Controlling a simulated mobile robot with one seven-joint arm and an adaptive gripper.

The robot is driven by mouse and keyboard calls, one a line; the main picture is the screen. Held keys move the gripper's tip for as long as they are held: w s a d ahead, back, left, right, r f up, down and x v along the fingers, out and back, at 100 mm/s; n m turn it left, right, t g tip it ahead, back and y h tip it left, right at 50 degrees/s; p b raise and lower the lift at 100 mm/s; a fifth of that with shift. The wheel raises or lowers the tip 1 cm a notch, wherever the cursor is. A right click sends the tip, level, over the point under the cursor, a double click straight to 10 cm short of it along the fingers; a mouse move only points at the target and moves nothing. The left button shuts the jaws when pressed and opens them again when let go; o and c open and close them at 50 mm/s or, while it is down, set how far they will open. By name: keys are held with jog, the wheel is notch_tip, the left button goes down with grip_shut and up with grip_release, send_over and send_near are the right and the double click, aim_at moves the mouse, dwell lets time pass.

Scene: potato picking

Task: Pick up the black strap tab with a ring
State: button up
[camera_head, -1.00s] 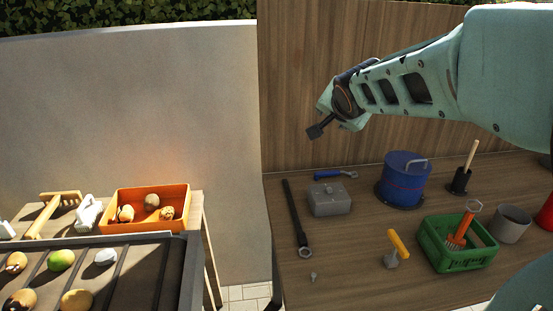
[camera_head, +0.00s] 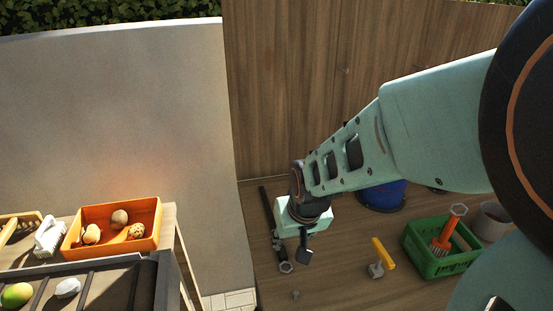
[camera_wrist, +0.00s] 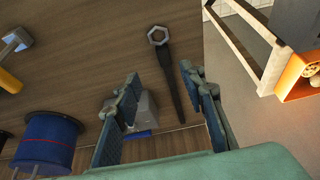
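The black strap tab with a ring is a long dark strip lying on the wooden bench; its ring end (camera_head: 286,267) shows below my gripper in the head view, and part of its middle is hidden by my gripper. In the wrist view the strap tab (camera_wrist: 170,75) runs between the fingertips, nearer the right finger, with the ring at the top. My gripper (camera_head: 293,250) is open and empty, pointing down above the bench over the strap. It also shows with fingers spread in the wrist view (camera_wrist: 160,82).
A blue drum (camera_head: 382,196), a yellow-handled hammer (camera_head: 384,253) and a green crate (camera_head: 427,262) stand to the right. An orange crate (camera_head: 113,210) with potatoes is on the left table.

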aim_at(283, 255)
jog(key=x, duration=0.3)
jog(key=b+x, duration=0.1)
jog(key=x, duration=0.3)
jog(key=b+x, duration=0.1)
jog(key=x, duration=0.2)
jog(key=shift+s+a+f, duration=0.1)
jog(key=shift+a+f, duration=0.1)
jog(key=shift+a, duration=0.05)
grip_shut()
